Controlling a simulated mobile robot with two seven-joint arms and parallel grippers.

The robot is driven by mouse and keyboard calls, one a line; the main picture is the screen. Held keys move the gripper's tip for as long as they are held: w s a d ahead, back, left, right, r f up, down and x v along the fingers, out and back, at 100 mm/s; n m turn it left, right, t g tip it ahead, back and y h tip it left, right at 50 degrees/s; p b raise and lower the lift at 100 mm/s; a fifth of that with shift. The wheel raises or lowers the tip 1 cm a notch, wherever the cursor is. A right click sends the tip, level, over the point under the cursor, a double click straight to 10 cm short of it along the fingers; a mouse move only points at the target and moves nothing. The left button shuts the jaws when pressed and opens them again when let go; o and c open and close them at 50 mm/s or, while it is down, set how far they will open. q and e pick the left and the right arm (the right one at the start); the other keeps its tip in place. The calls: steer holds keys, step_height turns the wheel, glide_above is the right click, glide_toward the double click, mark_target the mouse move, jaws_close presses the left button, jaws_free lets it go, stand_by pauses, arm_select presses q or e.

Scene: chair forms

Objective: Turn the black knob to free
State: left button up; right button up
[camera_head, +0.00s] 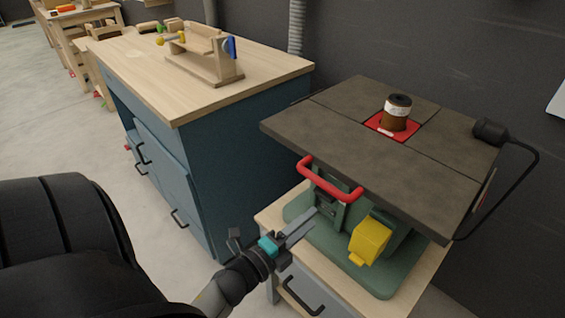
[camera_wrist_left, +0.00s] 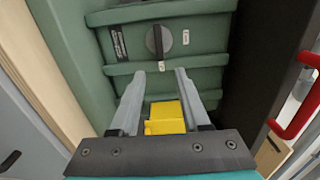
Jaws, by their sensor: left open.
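The black knob (camera_wrist_left: 155,42) shows in the left wrist view as a black bar on a grey round plate, on the green machine body. Its bar stands roughly upright in that view. A small white label sits just below it, another to its right, and a dark printed plate to its left. My left gripper (camera_wrist_left: 160,75) is open and empty, its two fingers apart and pointing at the green panel below the knob in that view. In the head view my left gripper (camera_head: 312,222) is beside the green base (camera_head: 300,206); I cannot make out the knob there.
A red bar handle (camera_head: 330,178) juts out under the dark tabletop (camera_head: 330,115) near my gripper. A yellow box (camera_head: 369,241) sits on the machine's front. A brown spindle drum (camera_head: 397,117) stands on top. A blue workbench (camera_head: 235,150) is left, with open floor beyond.

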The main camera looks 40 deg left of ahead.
arm_select(q)
steer(key=s, duration=0.7)
steer(key=shift+s+a+p, duration=0.3)
steer(key=shift+a+p, duration=0.05)
arm_select(e)
steer(key=shift+s+d+f, duration=0.1)
steer(key=shift+s+d, duration=0.5)
steer(key=shift+s, duration=0.2)
